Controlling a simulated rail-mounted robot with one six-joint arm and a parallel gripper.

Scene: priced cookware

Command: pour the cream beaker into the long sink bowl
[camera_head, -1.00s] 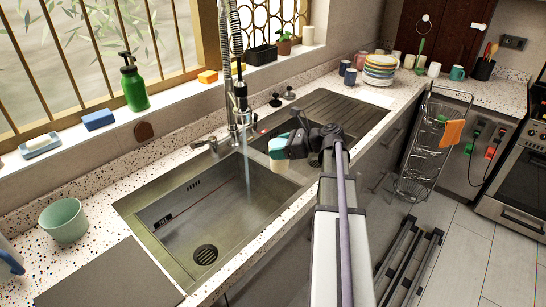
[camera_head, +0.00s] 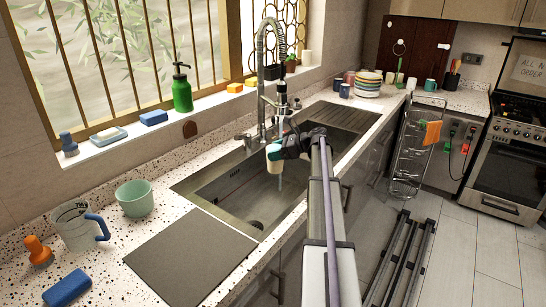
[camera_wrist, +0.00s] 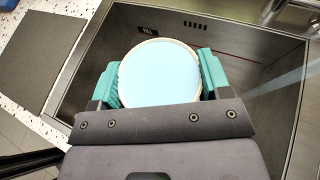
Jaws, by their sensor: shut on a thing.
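My gripper (camera_head: 274,149) is shut on the cream beaker (camera_head: 273,166), with its teal fingers on either side of it. In the wrist view the beaker's round rim (camera_wrist: 160,42) is between my gripper's fingers (camera_wrist: 158,75), and a pale blue surface fills the mouth. The beaker looks about upright. It is held above the right part of the long sink bowl (camera_head: 215,193), whose dark walls also show in the wrist view (camera_wrist: 262,60). A thin water stream (camera_wrist: 287,80) falls beside the beaker, apart from it in the wrist view.
The spring tap (camera_head: 262,85) stands behind the bowl. A grey board (camera_head: 190,258) lies left of the sink, near a mint cup (camera_head: 135,198), a measuring jug (camera_head: 80,228), an orange stopper (camera_head: 38,250) and a blue sponge (camera_head: 67,288). A drainboard (camera_head: 340,117) lies at right.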

